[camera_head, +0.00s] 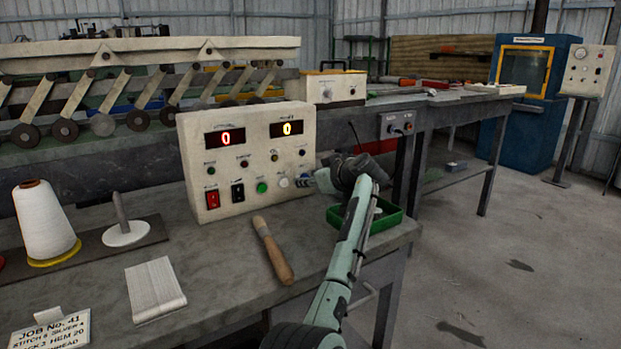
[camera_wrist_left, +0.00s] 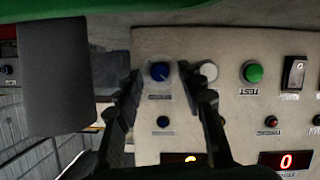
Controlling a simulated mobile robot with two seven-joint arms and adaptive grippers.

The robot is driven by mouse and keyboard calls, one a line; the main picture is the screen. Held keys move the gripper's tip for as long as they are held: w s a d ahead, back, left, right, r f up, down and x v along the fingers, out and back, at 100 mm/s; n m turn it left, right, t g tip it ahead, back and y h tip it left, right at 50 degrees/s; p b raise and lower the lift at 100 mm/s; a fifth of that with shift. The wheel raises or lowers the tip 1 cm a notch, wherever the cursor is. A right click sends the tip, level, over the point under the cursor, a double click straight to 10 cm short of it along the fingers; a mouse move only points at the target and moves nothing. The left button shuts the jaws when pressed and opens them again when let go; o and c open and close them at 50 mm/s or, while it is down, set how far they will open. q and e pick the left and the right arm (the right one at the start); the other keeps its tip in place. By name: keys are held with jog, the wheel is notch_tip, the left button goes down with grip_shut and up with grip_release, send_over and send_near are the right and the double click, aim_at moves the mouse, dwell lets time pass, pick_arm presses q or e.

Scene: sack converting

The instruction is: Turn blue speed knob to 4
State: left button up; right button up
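The cream control box (camera_head: 222,155) stands on the bench with a red 0 and a yellow 0 on its displays. In the left wrist view, which is turned upside down, the larger blue knob (camera_wrist_left: 160,72) sits on a pale round dial. A smaller blue control (camera_wrist_left: 163,122) shows below it in that picture. My left gripper (camera_wrist_left: 160,78) is open, with one finger on each side of the larger knob and visible gaps. In the head view my left gripper (camera_head: 328,178) is at the box's right end and largely hides the knob. The dial marks are too small to read. My right gripper is out of view.
A white button (camera_wrist_left: 208,71) and a green button (camera_wrist_left: 253,73) sit beside the knob. A green tray (camera_head: 393,222) is under my left arm. A wooden-handled tool (camera_head: 272,250), a thread cone (camera_head: 45,222) and a job card (camera_head: 52,331) are on the bench.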

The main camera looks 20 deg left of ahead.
pick_arm(q)
grip_shut()
jog(key=shift+m, duration=0.3)
jog(key=shift+w+d+m+g+y+b, duration=0.15)
jog(key=shift+m+g+y+b, duration=0.15)
jog(key=shift+m+g+y, duration=0.35)
jog(key=shift+m, duration=0.45)
jog(key=shift+f+m+g, duration=0.1)
jog(key=shift+m+g, duration=0.15)
jog(key=shift+m, duration=0.05)
jog(key=shift+w+d+m+g+y+b, duration=0.1)
jog(key=shift+m+g+y+b, duration=0.4)
jog(key=shift+m+b, duration=0.35)
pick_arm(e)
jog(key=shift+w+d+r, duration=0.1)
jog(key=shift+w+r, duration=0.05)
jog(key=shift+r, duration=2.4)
